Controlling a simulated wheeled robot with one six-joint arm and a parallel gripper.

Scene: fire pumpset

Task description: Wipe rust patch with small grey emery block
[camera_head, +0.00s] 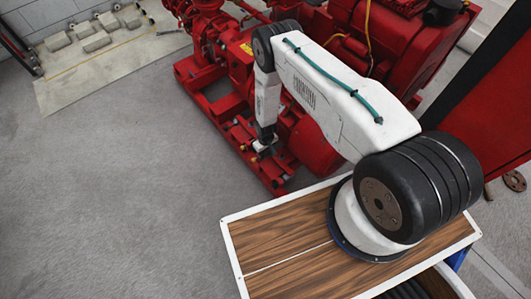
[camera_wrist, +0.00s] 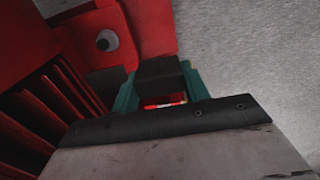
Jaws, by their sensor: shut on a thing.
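My gripper (camera_wrist: 158,88) shows in the wrist view with its teal fingers closed on a small dark grey block (camera_wrist: 160,72), which I take as the emery block. In the head view my gripper (camera_head: 266,146) points down at the edge of the red pump base (camera_head: 250,158), where the block is too small to make out. In the wrist view red metal (camera_wrist: 140,22) lies beyond and left of the block. I cannot tell whether the block touches it. I cannot make out the rust patch in either view.
The red pump and engine (camera_head: 375,40) stand along the top of the head view. Red ribs (camera_wrist: 45,105) are close on the left in the wrist view. Several grey blocks (camera_head: 97,42) lie on a pale slab at upper left. The grey floor (camera_head: 120,170) at left is clear.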

